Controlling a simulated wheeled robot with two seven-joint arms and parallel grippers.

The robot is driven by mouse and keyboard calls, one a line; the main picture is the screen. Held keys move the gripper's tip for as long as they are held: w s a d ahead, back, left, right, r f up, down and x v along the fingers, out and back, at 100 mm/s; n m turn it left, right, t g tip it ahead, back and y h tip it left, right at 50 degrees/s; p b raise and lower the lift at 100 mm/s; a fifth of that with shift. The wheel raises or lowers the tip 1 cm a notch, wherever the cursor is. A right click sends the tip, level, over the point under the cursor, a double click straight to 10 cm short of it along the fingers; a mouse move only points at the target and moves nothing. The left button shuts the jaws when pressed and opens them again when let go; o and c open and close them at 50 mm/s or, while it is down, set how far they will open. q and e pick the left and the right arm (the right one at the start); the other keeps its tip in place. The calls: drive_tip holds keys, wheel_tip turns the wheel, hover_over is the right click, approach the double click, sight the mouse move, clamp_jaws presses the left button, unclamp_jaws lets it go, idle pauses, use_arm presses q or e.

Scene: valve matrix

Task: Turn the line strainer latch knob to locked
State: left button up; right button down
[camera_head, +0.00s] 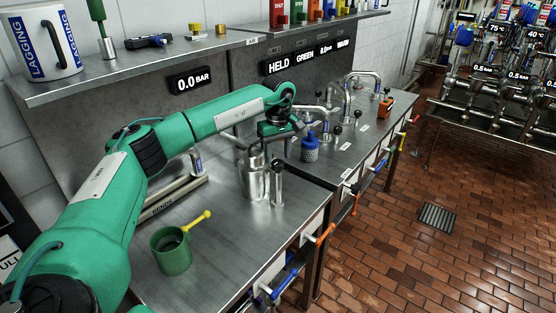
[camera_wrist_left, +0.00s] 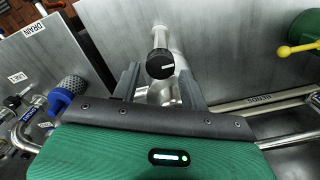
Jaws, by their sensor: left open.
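A black-topped knob on a steel post (camera_head: 278,188) stands on the steel bench, just right of a steel canister (camera_head: 253,180). I take these for the latch knob and strainer, but no label naming them is legible. In the left wrist view the round black knob (camera_wrist_left: 160,64) carries a white pointer mark; its locked position cannot be read. My left gripper (camera_wrist_left: 160,88) is open and empty, its two fingers on either side below the knob in that view, apart from it. In the head view my left gripper (camera_head: 277,130) is above the canister and post, its fingertips hard to see. My right gripper is not in view.
A green mug (camera_head: 171,252) with a yellow-handled tool stands at the front left of the bench. A blue-capped fitting (camera_head: 310,149) and curved steel pipes (camera_head: 362,80) are to the right. A shelf (camera_head: 130,62) runs behind. Bench between mug and post is clear.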

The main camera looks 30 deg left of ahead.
use_arm(q)
wheel_tip(320, 180, up, 6)
drive_tip(key=shift+r+b, duration=0.1)
drive_tip(key=shift+b, duration=0.5)
wheel_tip(320, 180, up, 4)
hover_over(278, 162)
drive_tip(key=shift+r, duration=0.6)
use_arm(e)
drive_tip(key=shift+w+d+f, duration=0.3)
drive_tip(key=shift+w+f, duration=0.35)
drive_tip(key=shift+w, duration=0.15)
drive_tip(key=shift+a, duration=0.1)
